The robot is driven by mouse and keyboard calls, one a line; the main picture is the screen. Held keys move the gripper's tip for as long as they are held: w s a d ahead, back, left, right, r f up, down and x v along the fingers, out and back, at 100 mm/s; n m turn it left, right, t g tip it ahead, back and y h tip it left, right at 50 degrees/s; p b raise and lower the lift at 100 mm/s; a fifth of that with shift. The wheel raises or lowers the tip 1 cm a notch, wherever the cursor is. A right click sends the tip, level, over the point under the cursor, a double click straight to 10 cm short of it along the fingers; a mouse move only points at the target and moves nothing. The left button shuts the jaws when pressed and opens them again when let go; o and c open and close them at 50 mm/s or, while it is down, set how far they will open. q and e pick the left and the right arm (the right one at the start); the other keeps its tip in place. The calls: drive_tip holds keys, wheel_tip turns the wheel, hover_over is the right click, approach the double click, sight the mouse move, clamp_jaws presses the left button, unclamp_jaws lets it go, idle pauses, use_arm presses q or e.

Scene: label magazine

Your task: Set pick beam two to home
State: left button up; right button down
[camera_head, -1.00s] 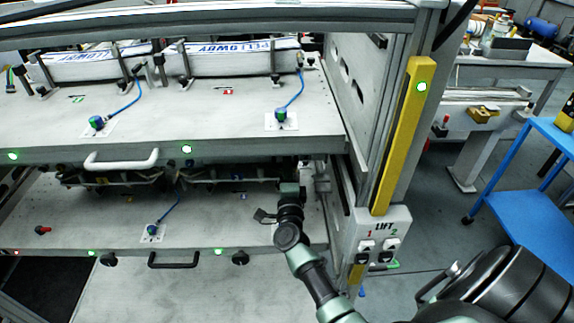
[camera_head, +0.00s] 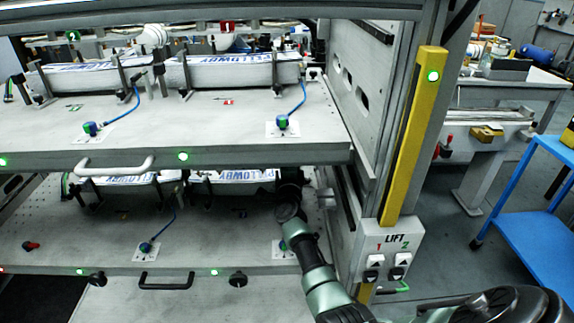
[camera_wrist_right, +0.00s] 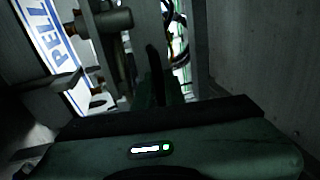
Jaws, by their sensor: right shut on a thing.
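My right arm reaches into the lower shelf bay at its right end in the head view. Its gripper is mostly hidden there by the arm and the upper shelf. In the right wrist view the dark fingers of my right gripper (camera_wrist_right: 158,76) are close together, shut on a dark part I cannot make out. A dark cylinder (camera_wrist_right: 108,20) is to their left. At the top of the head view, a green tag 2 (camera_head: 72,37) and a red tag 1 (camera_head: 228,27) sit by a bar. I cannot tell which part is pick beam two. My left gripper is not in view.
White printed stacks lie on the upper shelf (camera_head: 190,130) and lower shelf (camera_head: 90,235). Blue cables lead to knobs on both. A yellow post (camera_head: 412,140) and LIFT switch box (camera_head: 385,255) stand right of the bay. A blue cart (camera_head: 535,225) is farther right.

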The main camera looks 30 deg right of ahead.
drive_tip(key=c, duration=1.5)
unclamp_jaws()
drive_tip(key=shift+v, duration=3.9)
